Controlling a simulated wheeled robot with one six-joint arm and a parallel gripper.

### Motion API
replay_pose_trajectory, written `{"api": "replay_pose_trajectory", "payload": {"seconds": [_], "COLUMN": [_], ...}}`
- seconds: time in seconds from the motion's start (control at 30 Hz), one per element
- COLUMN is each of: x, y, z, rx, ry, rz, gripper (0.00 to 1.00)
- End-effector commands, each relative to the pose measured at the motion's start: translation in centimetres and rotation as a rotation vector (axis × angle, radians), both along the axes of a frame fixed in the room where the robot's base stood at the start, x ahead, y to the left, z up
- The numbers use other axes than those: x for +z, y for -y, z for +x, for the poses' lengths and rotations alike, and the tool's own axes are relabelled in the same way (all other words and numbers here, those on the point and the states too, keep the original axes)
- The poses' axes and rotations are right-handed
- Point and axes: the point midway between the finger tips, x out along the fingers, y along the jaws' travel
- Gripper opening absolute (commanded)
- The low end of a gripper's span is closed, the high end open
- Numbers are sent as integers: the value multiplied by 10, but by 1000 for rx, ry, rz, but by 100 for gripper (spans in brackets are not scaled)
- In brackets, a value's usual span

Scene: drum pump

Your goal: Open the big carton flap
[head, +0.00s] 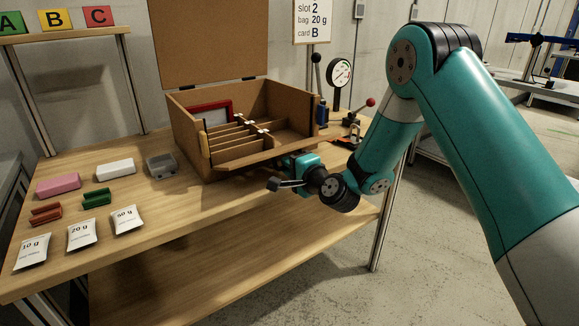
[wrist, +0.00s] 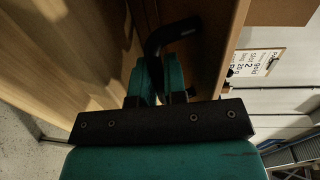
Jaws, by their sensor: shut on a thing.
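The open brown carton (head: 188,118) stands on the wooden table. A large brown panel (head: 207,42) stands upright along its back edge, and a narrower front flap (head: 262,158) leans outward at its front. My gripper (head: 298,165) is at the carton's front right corner, low beside the front flap. In the wrist view my gripper (wrist: 158,72) has its teal fingers closed around a dark, bent handle (wrist: 172,34) next to a brown carton face. The fingertips are partly hidden in the head view, and I cannot tell exactly where the handle is attached.
Dividers (head: 240,132) and a red-framed item (head: 208,112) are inside the carton. Pink (head: 58,185) and white (head: 115,169) blocks, a grey tray (head: 161,166) and several labelled bags (head: 82,234) lie left. A gauge (head: 340,73) and red-knobbed lever (head: 369,103) stand behind right.

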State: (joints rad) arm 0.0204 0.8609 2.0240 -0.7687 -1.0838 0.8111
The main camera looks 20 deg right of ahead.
Motion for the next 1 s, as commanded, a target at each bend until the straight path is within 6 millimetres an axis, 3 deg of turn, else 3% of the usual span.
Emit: {"api": "replay_pose_trajectory", "payload": {"seconds": [0.1,0.13,0.17,0.53,0.67,1.0], "x": [0,0,0,-3,-4,2], "y": [0,0,0,3,11,37], "z": [0,1,1,-7,-28,-109], "rx": [-1,-1,-1,-1,-4,-6], "ry": [2,2,2,-1,-2,3], "rz": [0,0,0,0,2,2], "gripper": [0,19,21,21,21,21]}}
